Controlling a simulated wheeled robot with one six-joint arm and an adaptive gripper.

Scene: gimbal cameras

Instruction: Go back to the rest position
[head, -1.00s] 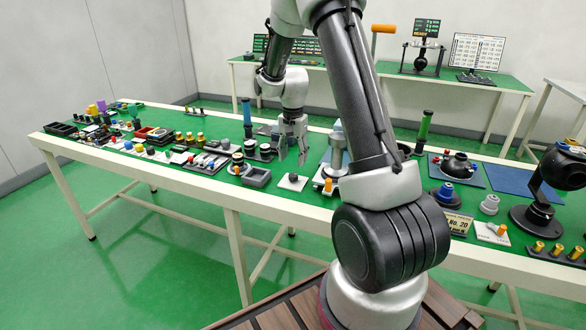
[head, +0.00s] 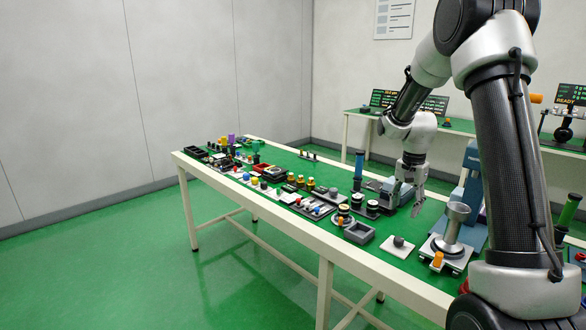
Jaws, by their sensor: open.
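My gripper (head: 412,197) hangs pointing down from my arm over the green-topped table, right of the middle of the head view. Its fingers are apart, with nothing seen between them. It is above and behind a small white plate with a dark knob (head: 398,243), and left of a grey metal cup on a stand (head: 456,222). Whether it touches anything below cannot be told. My arm's upper links fill the right side of the view and hide part of the table.
The long green table (head: 268,210) carries many small parts, crowded at its far left end. A grey open box (head: 359,232) and a blue-handled tool (head: 358,170) stand near my gripper. A second bench (head: 450,125) stands along the back wall. The floor at left is clear.

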